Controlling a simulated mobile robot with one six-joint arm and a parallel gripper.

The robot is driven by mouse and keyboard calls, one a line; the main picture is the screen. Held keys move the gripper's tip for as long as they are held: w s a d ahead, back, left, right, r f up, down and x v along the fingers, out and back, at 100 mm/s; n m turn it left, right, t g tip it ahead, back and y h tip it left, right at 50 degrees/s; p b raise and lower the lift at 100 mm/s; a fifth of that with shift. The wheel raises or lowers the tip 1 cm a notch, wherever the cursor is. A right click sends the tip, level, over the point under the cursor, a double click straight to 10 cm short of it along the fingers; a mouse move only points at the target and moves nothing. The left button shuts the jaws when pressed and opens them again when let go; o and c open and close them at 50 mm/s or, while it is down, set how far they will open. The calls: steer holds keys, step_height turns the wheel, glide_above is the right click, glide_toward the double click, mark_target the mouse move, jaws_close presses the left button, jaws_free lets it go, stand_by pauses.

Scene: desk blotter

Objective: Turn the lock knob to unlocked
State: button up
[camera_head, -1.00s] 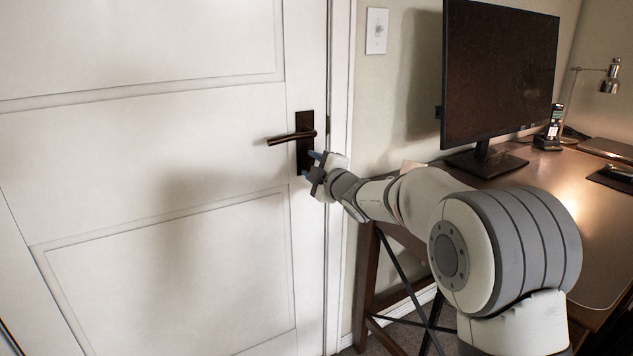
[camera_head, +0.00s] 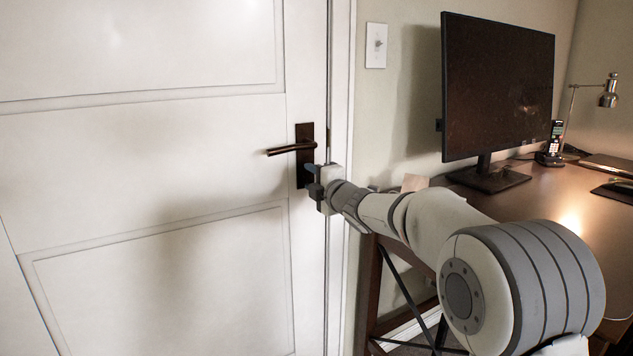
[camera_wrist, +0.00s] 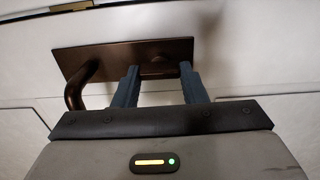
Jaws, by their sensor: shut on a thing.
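The white door (camera_head: 150,150) carries a dark bronze lock plate (camera_head: 305,133) with a lever handle (camera_head: 291,149) pointing left. My gripper (camera_head: 311,172) is at the lower part of the plate, below the lever. In the wrist view the plate (camera_wrist: 92,58) lies across the picture, with the lever (camera_wrist: 77,92) at its left. The lock knob (camera_wrist: 155,68) shows as a small dark shape between the two blue-grey fingers of my gripper (camera_wrist: 160,78). The gripper is shut on the knob. In the head view the gripper hides the knob, and its turn angle is hard to tell.
A brown desk (camera_head: 545,195) with a monitor (camera_head: 497,85), a phone (camera_head: 551,145) and a lamp (camera_head: 608,95) stands on the right, close to my arm. A light switch (camera_head: 376,45) is on the wall beside the door frame (camera_head: 341,80).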

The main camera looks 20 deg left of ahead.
steer(key=shift+r, duration=0.15)
steer(key=o, duration=1)
steer(key=p+v, duration=0.1)
steer(key=v, duration=0.6)
steer(key=shift+s+d, duration=0.25)
steer(key=shift+s, duration=0.05)
